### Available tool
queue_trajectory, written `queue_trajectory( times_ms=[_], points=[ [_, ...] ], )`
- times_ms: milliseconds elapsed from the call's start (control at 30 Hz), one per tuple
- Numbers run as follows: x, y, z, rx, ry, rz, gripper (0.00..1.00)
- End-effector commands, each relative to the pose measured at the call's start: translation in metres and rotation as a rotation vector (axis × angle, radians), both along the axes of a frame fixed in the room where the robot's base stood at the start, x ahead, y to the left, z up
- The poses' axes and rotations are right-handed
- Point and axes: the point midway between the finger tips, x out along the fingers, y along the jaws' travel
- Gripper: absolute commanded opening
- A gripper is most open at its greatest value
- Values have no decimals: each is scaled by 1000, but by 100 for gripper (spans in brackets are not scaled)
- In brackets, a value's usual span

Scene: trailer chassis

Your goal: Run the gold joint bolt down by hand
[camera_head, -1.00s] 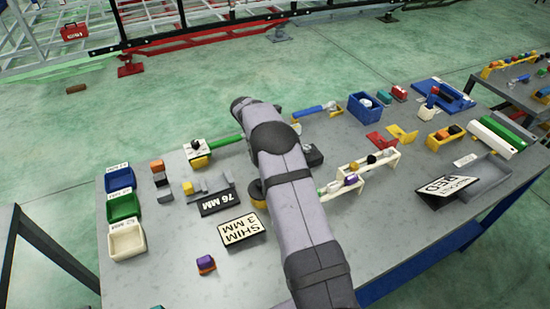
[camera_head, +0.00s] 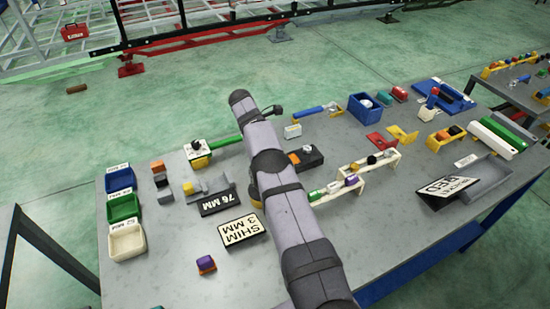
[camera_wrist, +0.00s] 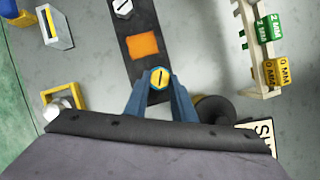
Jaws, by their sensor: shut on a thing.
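In the wrist view, the gold bolt (camera_wrist: 160,78) shows its round head with a dark slot line. My gripper (camera_wrist: 160,88) has its blue fingers closed on it from both sides. The bolt is over the near end of a dark bar (camera_wrist: 126,22) with an orange patch (camera_wrist: 143,45). I cannot tell how far the bolt sits in the bar. A silver slotted bolt (camera_wrist: 122,7) is farther along the bar. In the head view, part of the dark bar (camera_head: 313,157) shows right of my arm, with the orange patch. My arm hides the gripper and gold bolt there.
A dark round thing (camera_wrist: 214,108) lies close right of my fingers. A white rack (camera_wrist: 256,60) with green and yellow tags stands farther right. A yellow-framed piece (camera_wrist: 62,106) is at left. The SHIM 3 MM sign (camera_head: 241,230) stands left of my arm.

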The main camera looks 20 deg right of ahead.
Motion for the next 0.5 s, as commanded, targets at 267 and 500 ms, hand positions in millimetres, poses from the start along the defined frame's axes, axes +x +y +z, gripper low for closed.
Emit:
queue_trajectory(
  times_ms=[267,500],
  points=[
    [2,-1,4,-3,-8,-10,1],
    [2,-1,4,-2,-8,-10,42]
  ],
)
